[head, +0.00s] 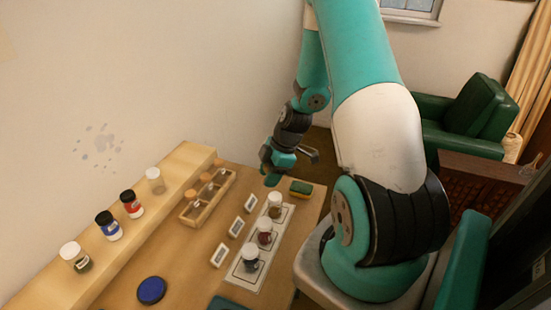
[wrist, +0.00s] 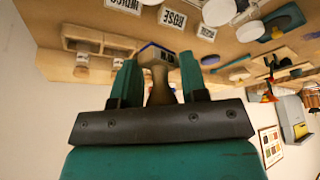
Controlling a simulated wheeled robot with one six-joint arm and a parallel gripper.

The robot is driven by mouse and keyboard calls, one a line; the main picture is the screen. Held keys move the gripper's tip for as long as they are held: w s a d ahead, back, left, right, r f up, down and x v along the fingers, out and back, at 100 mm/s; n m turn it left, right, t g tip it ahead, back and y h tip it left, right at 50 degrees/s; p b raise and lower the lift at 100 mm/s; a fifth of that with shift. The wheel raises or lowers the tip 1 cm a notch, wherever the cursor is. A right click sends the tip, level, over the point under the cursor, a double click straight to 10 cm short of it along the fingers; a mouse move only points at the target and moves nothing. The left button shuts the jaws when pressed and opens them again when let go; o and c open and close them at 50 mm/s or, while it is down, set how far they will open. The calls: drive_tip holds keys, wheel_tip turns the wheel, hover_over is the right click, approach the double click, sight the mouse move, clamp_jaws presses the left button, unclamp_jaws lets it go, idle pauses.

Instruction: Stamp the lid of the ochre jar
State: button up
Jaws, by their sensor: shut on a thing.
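My gripper (head: 277,172) is shut on a stamp with a wooden handle (wrist: 160,88) and a dark blue-edged head (wrist: 157,54), seen in the wrist view. It is in the air above the far end of the white mat (head: 240,281). Three white-lidded jars stand in a row on the mat. The far jar (head: 276,206) is nearest my gripper and looks brownish. The middle jar (head: 264,233) looks dark red and the near jar (head: 250,259) dark bluish.
A wooden rack (head: 207,197) with brown-handled items stands left of the label cards (head: 236,227). A yellow-green sponge (head: 300,187) lies beside the far jar. A round blue pad (head: 151,290) is at the front. Several jars, including a red one (head: 132,204), line the left ledge.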

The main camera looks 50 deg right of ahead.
sight(272, 197)
drive_tip(key=shift+s+d+r+n, duration=0.35)
drive_tip(key=shift+s+d+n, duration=0.1)
drive_tip(key=shift+d+n, duration=0.2)
drive_tip(key=shift+d+f, duration=0.1)
drive_tip(key=shift+f, duration=0.05)
drive_tip(key=shift+f+b, duration=1.85)
drive_tip(key=shift+f, duration=1)
drive_tip(key=shift+f+b, duration=0.6)
drive_tip(key=shift+r+p, duration=2.4)
drive_tip(key=shift+r, duration=1.2)
drive_tip(key=shift+f, duration=0.1)
drive_tip(key=shift+c, duration=0.2)
